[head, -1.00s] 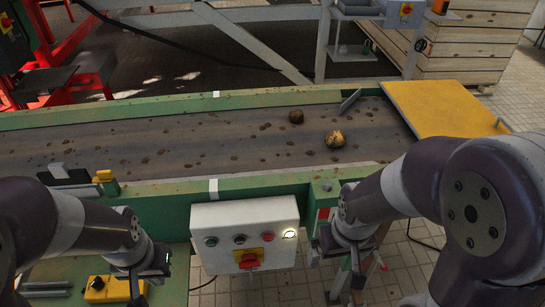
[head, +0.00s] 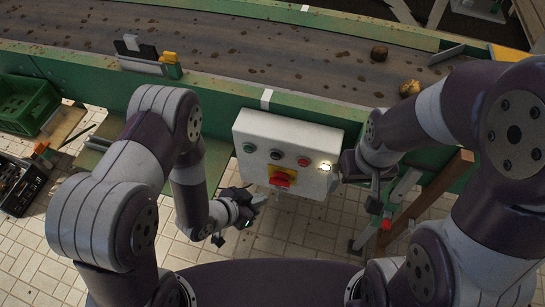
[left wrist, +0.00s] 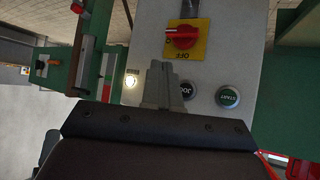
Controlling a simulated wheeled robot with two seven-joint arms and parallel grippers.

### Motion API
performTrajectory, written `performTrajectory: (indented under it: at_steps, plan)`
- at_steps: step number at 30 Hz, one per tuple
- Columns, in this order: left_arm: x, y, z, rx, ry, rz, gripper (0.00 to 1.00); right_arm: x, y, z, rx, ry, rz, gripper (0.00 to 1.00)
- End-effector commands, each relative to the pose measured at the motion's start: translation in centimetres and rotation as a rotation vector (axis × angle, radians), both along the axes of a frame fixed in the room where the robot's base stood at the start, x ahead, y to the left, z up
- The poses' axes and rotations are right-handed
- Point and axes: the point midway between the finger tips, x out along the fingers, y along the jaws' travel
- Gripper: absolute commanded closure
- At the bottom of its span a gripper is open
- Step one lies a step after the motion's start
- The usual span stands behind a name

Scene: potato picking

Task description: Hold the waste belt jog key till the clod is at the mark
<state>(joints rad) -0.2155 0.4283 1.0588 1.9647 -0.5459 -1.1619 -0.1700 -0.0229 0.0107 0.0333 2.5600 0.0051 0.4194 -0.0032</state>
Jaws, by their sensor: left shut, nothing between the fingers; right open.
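The clod (head: 379,53) is a dark brown lump on the belt (head: 225,45), right of the white marks on the near rail (head: 267,98) and far rail (head: 305,8). The control box (head: 290,132) carries a green key, a black key (head: 276,155), a red key and a lit lamp. In the left wrist view the black jog key (left wrist: 186,90) is partly covered by my fingers. My left gripper (head: 256,199) is shut and empty, in front of the box's lower left; it also shows in the left wrist view (left wrist: 163,72). My right gripper (head: 378,192) is open, right of the box.
A red switch (head: 281,179) on a yellow plate sits below the keys. A green crate (head: 26,104) stands at the left. Tiled floor lies below the box.

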Motion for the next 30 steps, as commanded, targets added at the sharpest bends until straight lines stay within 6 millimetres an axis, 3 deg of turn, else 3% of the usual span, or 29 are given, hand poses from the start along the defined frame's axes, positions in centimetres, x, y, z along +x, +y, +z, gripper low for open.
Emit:
performTrajectory:
  at_steps: [16,30]
  plan:
    - [1.2,-0.5,0.8,-0.026,-0.043,-0.001,1.0,0.0,0.0,-0.1,0.0,0.0,0.0,0.0]
    - [7.2,-2.5,0.7,-0.024,-0.041,0.0,1.0,0.0,0.0,-0.9,0.0,0.0,0.0,0.0]
